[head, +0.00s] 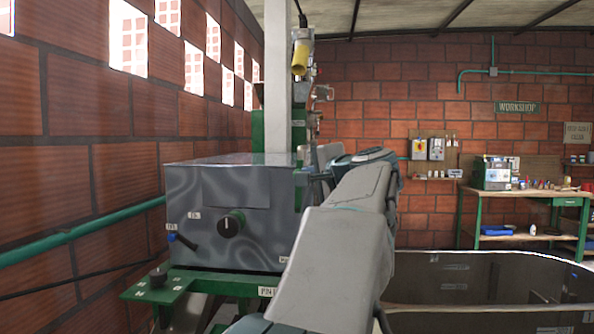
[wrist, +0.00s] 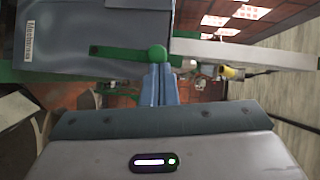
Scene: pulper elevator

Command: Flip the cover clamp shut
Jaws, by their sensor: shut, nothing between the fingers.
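My arm reaches past the box's right side and hides the gripper and the clamp there.
A light metal bar (wrist: 245,54) runs to the right of the knob in the wrist view. In the head view, a white post (head: 278,80) rises behind the box, a dark tank (head: 480,285) lies to the right, and a workbench (head: 525,195) stands at the back.

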